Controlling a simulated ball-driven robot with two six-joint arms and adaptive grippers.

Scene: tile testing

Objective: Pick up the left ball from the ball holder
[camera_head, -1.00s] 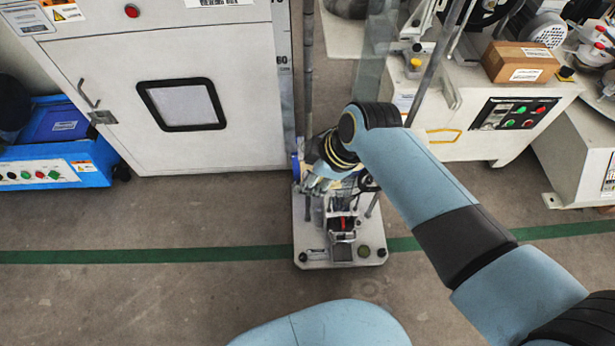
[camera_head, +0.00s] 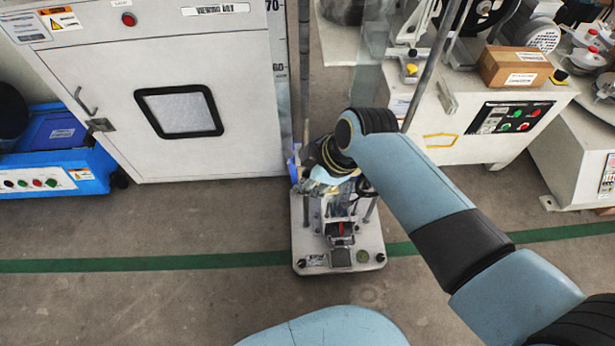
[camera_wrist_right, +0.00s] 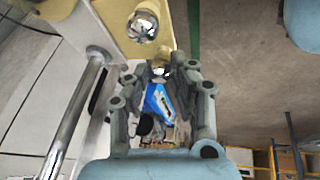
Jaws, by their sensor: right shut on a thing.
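In the right wrist view, a shiny metal ball (camera_wrist_right: 143,25) sits on the cream ball holder (camera_wrist_right: 108,28). A second shiny ball (camera_wrist_right: 160,68) is between the fingertips of my right gripper (camera_wrist_right: 162,78), which is shut on it beside the holder. Whether this ball still touches the holder is unclear. In the head view, my right gripper (camera_head: 322,187) is small and partly hidden by my wrist, over the tile tester (camera_head: 310,240). The balls cannot be made out there. My left gripper is not in view.
A metal post (camera_wrist_right: 75,110) runs close beside the gripper in the wrist view. A white cabinet (camera_head: 235,120) stands left of the tester. A white machine (camera_head: 470,140) with a cardboard box (camera_head: 515,67) stands at right. The floor in front is clear.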

